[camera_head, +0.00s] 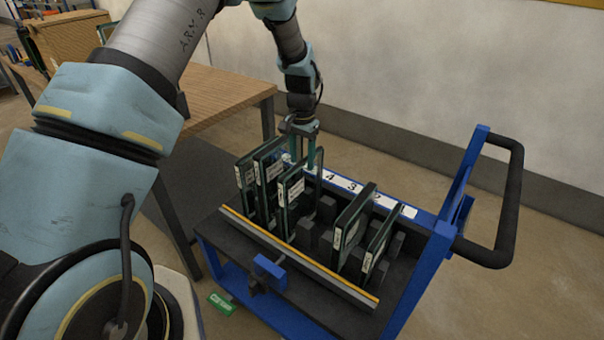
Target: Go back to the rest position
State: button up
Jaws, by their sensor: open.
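My gripper (302,128) points down over the left part of a blue cart (410,285). Its fingers are open and reach down among the upright dark panels at that end. One panel (291,200) stands right in front of the fingers and partly hides them. I cannot tell whether the fingers touch it. My arm bends over from the upper left, with its forearm coming down in front of the wall.
The cart holds several labelled panels in slots, with two panels (354,222) on the right and empty slots between. A black push handle (511,205) rises at the right. A wooden table (215,100) stands behind at left. A wall closes the back. Floor is free at right.

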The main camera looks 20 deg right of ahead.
jog(key=shift+a+r+b, duration=0.1)
jog(key=shift+r+b, duration=0.25)
jog(key=shift+r, duration=2.05)
jog(key=a+r+n, duration=0.3)
jog(key=a+r, duration=0.1)
jog(key=a, duration=0.6)
jog(key=a+r+n, duration=0.2)
jog(key=a+r, duration=0.1)
jog(key=a, duration=0.7)
jog(key=s+a+r+n, duration=0.1)
jog(key=s+a+n, duration=0.2)
jog(key=s+a, duration=0.2)
jog(key=s+a+r+n+t, duration=0.1)
jog(key=s+a+n, duration=0.2)
jog(key=s+a, duration=0.3)
jog(key=a, duration=0.5)
jog(key=shift+a+r+t, duration=0.2)
jog(key=shift+t, duration=0.1)
jog(key=shift+w, duration=0.1)
